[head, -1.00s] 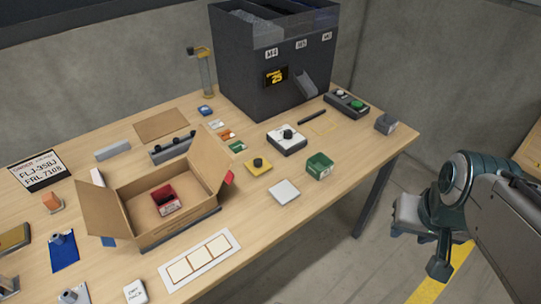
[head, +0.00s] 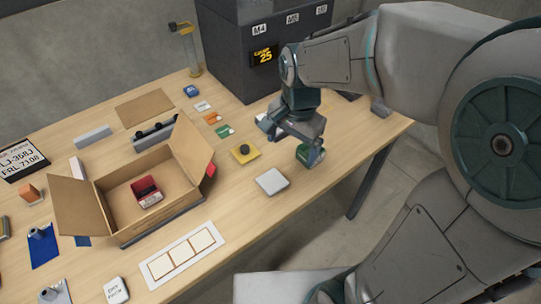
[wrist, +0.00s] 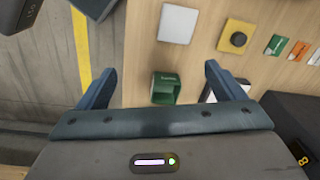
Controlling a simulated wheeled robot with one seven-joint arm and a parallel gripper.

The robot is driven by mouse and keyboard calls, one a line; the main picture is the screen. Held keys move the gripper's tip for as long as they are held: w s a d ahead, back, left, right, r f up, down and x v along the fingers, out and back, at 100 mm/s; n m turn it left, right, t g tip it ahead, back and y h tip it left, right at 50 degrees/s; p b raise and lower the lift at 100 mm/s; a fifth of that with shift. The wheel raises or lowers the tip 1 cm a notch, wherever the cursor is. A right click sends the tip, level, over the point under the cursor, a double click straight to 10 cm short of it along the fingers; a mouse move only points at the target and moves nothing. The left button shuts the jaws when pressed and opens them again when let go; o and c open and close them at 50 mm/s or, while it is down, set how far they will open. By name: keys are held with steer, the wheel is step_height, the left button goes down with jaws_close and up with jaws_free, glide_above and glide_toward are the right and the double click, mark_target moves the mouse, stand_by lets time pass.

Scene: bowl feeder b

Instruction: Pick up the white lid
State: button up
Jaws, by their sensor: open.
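The white lid (head: 271,181) looks like a flat, pale square slab lying on the wooden table, in front of the yellow block with a black knob. In the wrist view the lid (wrist: 178,23) is near the top, beyond the fingertips. My gripper (head: 290,138) is open and empty above the table, behind and to the right of the lid, close to the green box (head: 316,154). In the wrist view my fingers (wrist: 160,78) are spread wide, with the green box (wrist: 166,88) between them in the picture. The gripper does not touch the lid.
The yellow block (head: 244,154) stands behind the lid. An open cardboard box (head: 160,217) holding a red container is at left. A white card with framed squares (head: 184,254) lies in front. A dark feeder (head: 232,55) stands at back. The table's right edge is near the lid.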

mark_target(274, 180)
steer(key=w+a+f+m, duration=0.1)
steer(key=f, duration=0.4)
steer(key=a+f+m, duration=0.1)
steer(key=f, duration=0.5)
steer(key=w+a+f+m, duration=0.1)
steer(key=f, duration=0.4)
steer(key=shift+w+a+f+g, duration=0.15)
steer(key=shift+w+a+g, duration=0.15)
steer(key=shift+w+a, duration=0.05)
steer(key=c, duration=1.1)
